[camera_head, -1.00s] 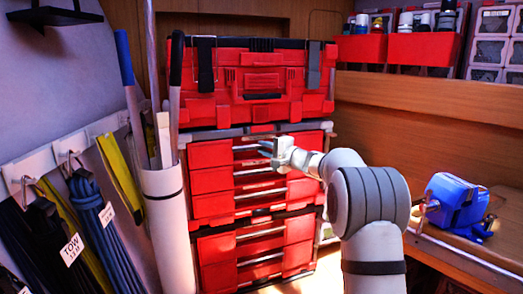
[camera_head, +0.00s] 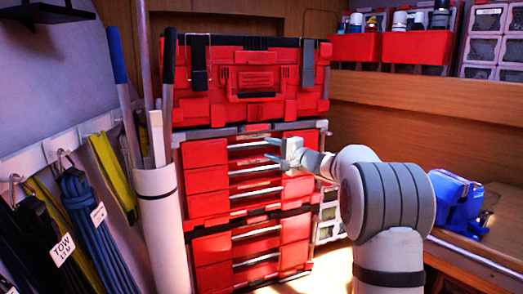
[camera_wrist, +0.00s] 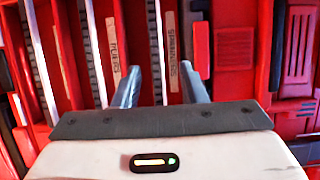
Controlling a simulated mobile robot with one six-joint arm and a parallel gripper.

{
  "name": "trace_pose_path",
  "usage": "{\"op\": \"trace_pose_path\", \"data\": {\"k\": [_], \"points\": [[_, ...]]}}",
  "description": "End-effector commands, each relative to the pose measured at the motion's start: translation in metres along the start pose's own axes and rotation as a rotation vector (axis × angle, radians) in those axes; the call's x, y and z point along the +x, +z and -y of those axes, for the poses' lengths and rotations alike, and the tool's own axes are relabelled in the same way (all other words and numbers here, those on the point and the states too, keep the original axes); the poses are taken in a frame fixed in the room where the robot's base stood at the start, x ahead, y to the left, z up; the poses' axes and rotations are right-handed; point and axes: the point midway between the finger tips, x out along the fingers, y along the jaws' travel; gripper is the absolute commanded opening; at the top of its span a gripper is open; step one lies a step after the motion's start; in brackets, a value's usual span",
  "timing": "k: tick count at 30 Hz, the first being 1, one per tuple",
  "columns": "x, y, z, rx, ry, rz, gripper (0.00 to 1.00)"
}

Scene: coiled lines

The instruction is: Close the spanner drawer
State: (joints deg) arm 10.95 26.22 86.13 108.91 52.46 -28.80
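A red tool cabinet (camera_head: 207,178) with several stacked drawers and silver bar handles stands ahead. The spanner drawer (camera_wrist: 172,45), labelled SPANNERS, is the uppermost labelled one; in the wrist view the cabinet appears turned sideways. A PLIERS label (camera_wrist: 113,42) shows on the drawer below it. I cannot tell how far the spanner drawer stands out. My gripper (camera_head: 272,149) is open and empty in front of the upper drawers. In the wrist view its two fingers (camera_wrist: 161,88) point at the cabinet, spread either side of a silver bar, with no clear contact.
A red toolbox (camera_head: 288,77) sits on top of the cabinet. A white tube (camera_head: 160,215) with poles stands close at its left, beside hanging coiled lines (camera_head: 85,220). A wooden bench with a blue vise (camera_head: 455,205) is at the right.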

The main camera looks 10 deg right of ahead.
Motion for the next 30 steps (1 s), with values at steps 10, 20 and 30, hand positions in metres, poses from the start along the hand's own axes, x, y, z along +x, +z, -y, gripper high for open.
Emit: {"op": "trace_pose_path", "data": {"k": [10,20,30], "points": [[-0.029,0.001,0.000,-0.001,0.000,0.000,0.38],[-0.031,0.013,0.003,-0.014,0.027,0.020,0.38],[-0.109,0.157,-0.028,-0.222,0.470,0.276,0.38]]}}
